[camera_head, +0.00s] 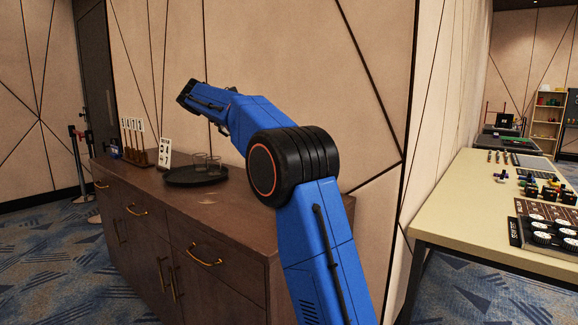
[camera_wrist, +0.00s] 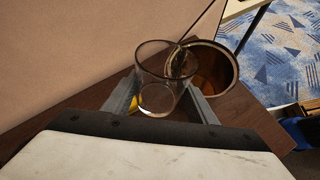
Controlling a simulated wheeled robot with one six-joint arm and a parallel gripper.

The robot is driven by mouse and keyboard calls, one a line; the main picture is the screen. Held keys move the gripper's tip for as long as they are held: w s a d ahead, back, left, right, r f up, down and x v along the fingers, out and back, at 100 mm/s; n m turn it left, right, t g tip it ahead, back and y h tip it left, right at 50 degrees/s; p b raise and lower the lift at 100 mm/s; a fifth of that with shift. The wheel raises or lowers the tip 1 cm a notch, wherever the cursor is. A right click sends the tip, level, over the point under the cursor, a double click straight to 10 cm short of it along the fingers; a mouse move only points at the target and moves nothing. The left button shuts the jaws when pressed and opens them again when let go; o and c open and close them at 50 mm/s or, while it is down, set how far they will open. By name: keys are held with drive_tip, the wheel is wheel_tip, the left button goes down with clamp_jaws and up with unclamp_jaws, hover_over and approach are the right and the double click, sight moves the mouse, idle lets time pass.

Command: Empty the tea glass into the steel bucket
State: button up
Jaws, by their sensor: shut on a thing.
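In the wrist view my gripper (camera_wrist: 162,100) is shut on the clear tea glass (camera_wrist: 163,60), with one finger on each side of it. The glass looks clear and I see no dark tea in it; its tilt is hard to judge. The steel bucket (camera_wrist: 236,72) is just beyond the glass to the right, its open mouth showing a brownish inside. The glass rim overlaps the bucket's left edge in the picture; I cannot tell whether they touch. In the head view the bucket and held glass are not visible, and my gripper cannot be made out.
On the brown sideboard (camera_head: 215,213) a round dark tray (camera_head: 185,183) holds two clear glasses (camera_head: 207,163). Number cards (camera_head: 165,152) stand left of it. A patterned wall is close behind. A long table (camera_head: 465,190) with many small items stands at the right.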

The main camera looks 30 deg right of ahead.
drive_tip(key=shift+w+a+f+n+g+h, duration=0.3)
drive_tip(key=shift+w+f+n+g+h, duration=0.2)
drive_tip(key=shift+g+h, duration=0.15)
drive_tip(key=shift+w+a+f+n+g+h, duration=0.25)
drive_tip(key=shift+w+f+n+g+h, duration=0.15)
drive_tip(key=shift+n+g+h, duration=0.2)
idle(0.3)
